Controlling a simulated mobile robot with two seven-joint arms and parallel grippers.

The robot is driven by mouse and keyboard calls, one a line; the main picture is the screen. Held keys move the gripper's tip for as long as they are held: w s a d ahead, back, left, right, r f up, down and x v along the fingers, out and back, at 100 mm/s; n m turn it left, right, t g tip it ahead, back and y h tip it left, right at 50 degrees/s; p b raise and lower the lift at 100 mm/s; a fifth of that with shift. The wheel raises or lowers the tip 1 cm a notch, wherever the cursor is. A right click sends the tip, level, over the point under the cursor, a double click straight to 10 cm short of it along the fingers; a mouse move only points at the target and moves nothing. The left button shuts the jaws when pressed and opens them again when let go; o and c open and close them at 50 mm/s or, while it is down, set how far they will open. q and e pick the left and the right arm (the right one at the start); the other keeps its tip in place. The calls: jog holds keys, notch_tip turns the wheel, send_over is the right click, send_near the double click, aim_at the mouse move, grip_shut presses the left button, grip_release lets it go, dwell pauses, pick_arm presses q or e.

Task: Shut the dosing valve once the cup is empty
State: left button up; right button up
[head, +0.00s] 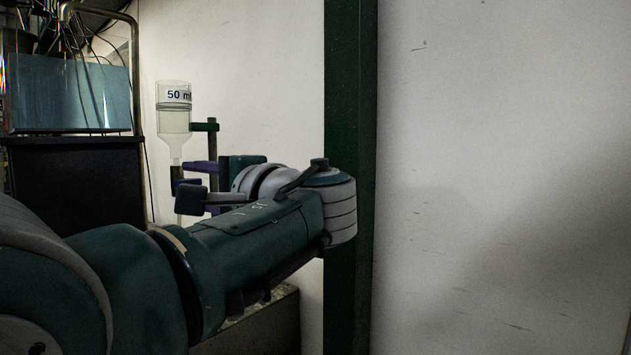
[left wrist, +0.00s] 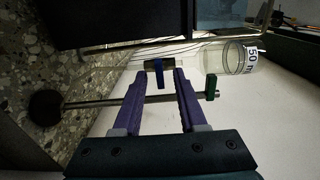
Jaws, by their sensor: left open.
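The clear cup (head: 174,118), marked 50 ml, hangs neck down and holds pale liquid to a level just under its lettering. It also shows in the left wrist view (left wrist: 232,58). Below its neck is the dosing valve (left wrist: 150,65), a dark body with a blue lever (left wrist: 159,78). The lever looks crosswise to the tube there; I cannot tell the valve's setting for sure. My left gripper (head: 190,182) is open, its purple fingers (left wrist: 160,82) on either side of the lever. I cannot tell whether they touch it. My right gripper is out of view.
A stand rod (left wrist: 120,102) with a green clamp (left wrist: 211,87) runs close by the fingers. A dark cabinet (head: 75,180) bearing a blue-grey tank (head: 70,92) stands at the left. A dark green post (head: 350,90) stands right of my arm, before a pale wall.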

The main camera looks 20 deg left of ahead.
pick_arm(q)
jog(key=v, duration=0.9)
jog(key=shift+d, duration=0.4)
jog(key=shift+s+p, duration=0.15)
jog(key=shift+p, duration=0.15)
jog(key=s+a+f+n+g+h+p, duration=0.1)
jog(key=s+a+f+g+h+p, duration=0.1)
jog(key=s+h+p, duration=0.5)
jog(key=s+a+f+n+g+h+p, duration=0.15)
jog(key=s+p, duration=0.35)
jog(key=p, duration=0.6)
jog(key=s+d+r+h+p, duration=0.3)
jog(key=s+r+h+p, duration=0.1)
jog(key=s+r+p, duration=0.5)
jog(key=s+d+r+h+p, duration=0.2)
jog(key=s+r+h+p, duration=0.3)
jog(key=s+r+p, duration=0.4)
notch_tip(320, 180, up, 35)
jog(key=w+p, duration=0.1)
jog(key=p, duration=3.6)
jog(key=shift+w+r+y, duration=0.15)
jog(key=shift+r+y, duration=0.05)
jog(key=shift+y, duration=0.15)
